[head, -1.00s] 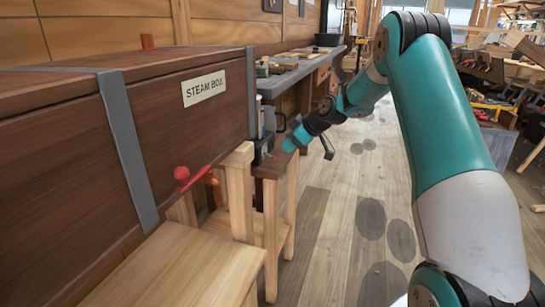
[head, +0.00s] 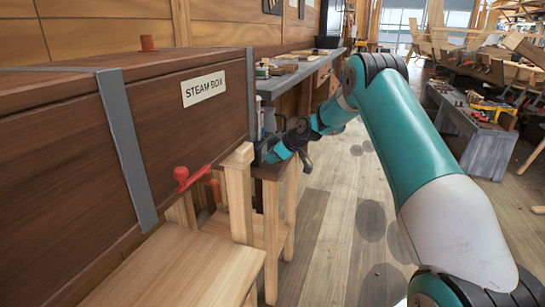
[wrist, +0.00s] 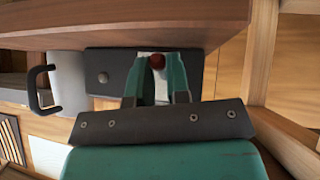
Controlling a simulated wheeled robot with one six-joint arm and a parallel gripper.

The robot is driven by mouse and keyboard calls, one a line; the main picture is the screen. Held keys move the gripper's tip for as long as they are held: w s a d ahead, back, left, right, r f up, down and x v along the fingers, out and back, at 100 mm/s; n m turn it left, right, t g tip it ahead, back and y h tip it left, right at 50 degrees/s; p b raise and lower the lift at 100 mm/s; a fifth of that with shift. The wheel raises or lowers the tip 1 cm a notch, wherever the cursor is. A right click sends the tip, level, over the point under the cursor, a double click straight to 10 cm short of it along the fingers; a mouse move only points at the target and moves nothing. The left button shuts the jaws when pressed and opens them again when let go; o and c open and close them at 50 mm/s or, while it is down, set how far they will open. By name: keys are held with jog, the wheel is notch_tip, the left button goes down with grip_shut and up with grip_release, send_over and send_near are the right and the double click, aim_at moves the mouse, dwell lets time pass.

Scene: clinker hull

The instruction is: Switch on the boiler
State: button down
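The boiler is mostly hidden behind my arm in the head view; a narrow upright part (head: 260,112) shows on the low wooden stand beyond the steam box. In the wrist view I see its pale body (wrist: 68,82) with a black loop handle (wrist: 40,90) and a dark plate (wrist: 108,70) beside it. A small red knob (wrist: 157,61) sits before a pale patch. My gripper (wrist: 156,68) has its two teal fingers apart, one on each side of the red knob; contact cannot be told. In the head view my gripper (head: 272,155) is against the boiler's near side.
The brown steam box (head: 190,125) fills the left, with a red handle (head: 190,178) low on its front. A grey-topped bench (head: 300,72) runs behind. Open floor (head: 335,220) lies to the right.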

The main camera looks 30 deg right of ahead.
jog(key=shift+a, duration=0.1)
jog(key=shift+r+p, duration=0.15)
jog(key=shift+p, duration=0.15)
jog(key=r+g+h+p, duration=0.1)
jog(key=g+p, duration=0.1)
jog(key=shift+a+p, duration=0.1)
jog(key=shift+p, duration=0.25)
jog(key=g+h+p, duration=0.2)
jog(key=p, duration=0.1)
jog(key=shift+w+r, duration=0.2)
jog(key=shift+r, duration=0.1)
jog(key=shift+a+n+g+h+p, duration=0.1)
jog(key=shift+n+g+h+p, duration=0.25)
jog(key=shift+g+p, duration=0.3)
jog(key=c, duration=1.2)
grip_release()
